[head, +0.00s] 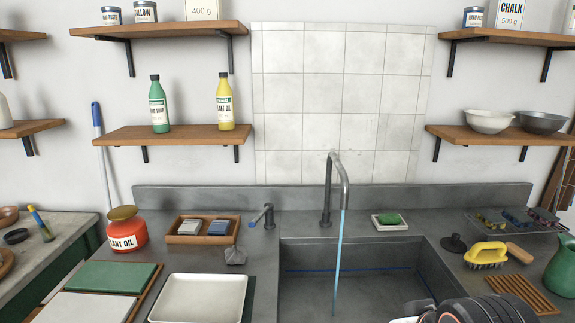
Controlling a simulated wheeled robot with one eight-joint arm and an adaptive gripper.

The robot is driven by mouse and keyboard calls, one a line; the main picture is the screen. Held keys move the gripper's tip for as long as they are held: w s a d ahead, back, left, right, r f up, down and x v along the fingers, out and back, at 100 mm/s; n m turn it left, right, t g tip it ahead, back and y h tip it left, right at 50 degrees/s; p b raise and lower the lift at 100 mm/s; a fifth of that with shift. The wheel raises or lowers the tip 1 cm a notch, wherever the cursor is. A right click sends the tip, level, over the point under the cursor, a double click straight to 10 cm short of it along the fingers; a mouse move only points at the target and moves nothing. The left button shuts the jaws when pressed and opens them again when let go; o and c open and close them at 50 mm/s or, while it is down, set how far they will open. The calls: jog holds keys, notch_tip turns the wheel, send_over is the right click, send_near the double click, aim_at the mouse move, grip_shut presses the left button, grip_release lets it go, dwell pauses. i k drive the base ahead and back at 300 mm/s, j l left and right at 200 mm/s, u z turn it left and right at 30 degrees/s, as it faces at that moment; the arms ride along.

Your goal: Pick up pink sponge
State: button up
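I see no pink sponge in the head view. A green block (390,218) rests on a small white dish behind the sink, and a wooden tray (172,238) left of the tap holds a grey block (190,227) and a blue-grey block (219,227). Only a dark and white part of my arm shows at the bottom edge, right of centre, in front of the sink. My gripper's fingers are not visible.
A stream of water runs from the tap (328,190) into the grey sink (300,262). A yellow brush (486,253), wooden rack (520,293) and green jug (563,268) stand on the right.

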aim_at(541, 216)
jog(key=l, duration=1.3)
jog(key=i+l, duration=0.1)
jog(key=l, duration=2.45)
jog(key=i+l, duration=0.25)
jog(key=i+l+z, duration=0.05)
